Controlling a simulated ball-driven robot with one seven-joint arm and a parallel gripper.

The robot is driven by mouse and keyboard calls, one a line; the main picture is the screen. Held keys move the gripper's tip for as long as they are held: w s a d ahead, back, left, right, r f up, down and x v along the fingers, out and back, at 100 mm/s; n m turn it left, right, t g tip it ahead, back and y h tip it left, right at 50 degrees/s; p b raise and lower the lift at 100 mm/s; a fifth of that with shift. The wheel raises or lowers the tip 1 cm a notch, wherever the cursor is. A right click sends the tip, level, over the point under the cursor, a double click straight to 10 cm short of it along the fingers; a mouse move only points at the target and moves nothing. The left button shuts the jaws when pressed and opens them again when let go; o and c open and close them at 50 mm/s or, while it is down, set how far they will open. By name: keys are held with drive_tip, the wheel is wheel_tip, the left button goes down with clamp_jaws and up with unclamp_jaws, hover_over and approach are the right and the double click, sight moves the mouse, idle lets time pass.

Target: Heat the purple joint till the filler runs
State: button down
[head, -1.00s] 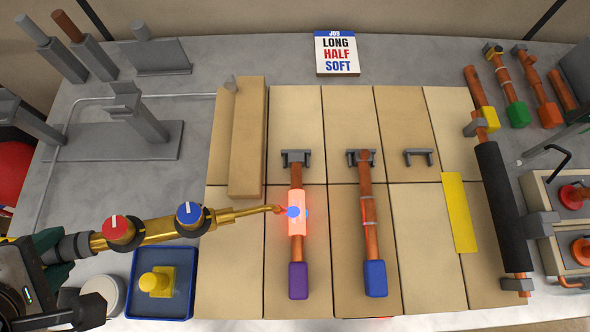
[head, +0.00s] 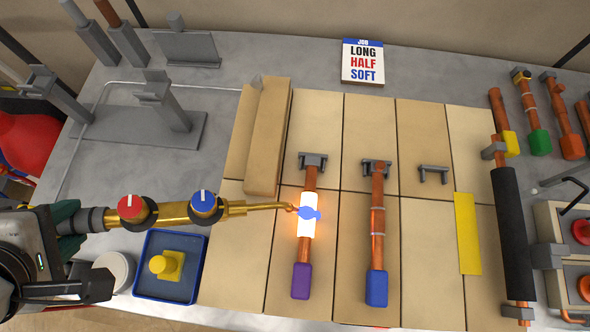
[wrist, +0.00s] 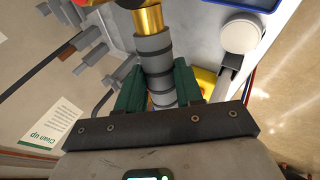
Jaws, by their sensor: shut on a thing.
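The purple joint is a copper pipe with a purple end (head: 301,281), lying on the tan bricks with its top in a grey clip (head: 312,161). Its middle section (head: 306,229) glows white-orange. My gripper (wrist: 160,88) is shut on the grey handle of the brass torch (head: 170,211), which has a red knob (head: 132,208) and a blue knob (head: 205,204). Whether any filler is running cannot be told through the glow.
A blue-ended copper pipe (head: 376,288) lies just to the right, in its own clip. A blue tray (head: 151,294) with a yellow piece (head: 168,264) sits below the torch. A raised tan block (head: 268,140) stands above it. A job card (head: 363,62) reads "LONG HALF SOFT".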

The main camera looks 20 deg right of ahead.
wheel_tip(320, 180, up, 7)
drive_tip(key=p, duration=0.4)
drive_tip(key=shift+p, duration=0.4)
drive_tip(key=shift+r, duration=1.4)
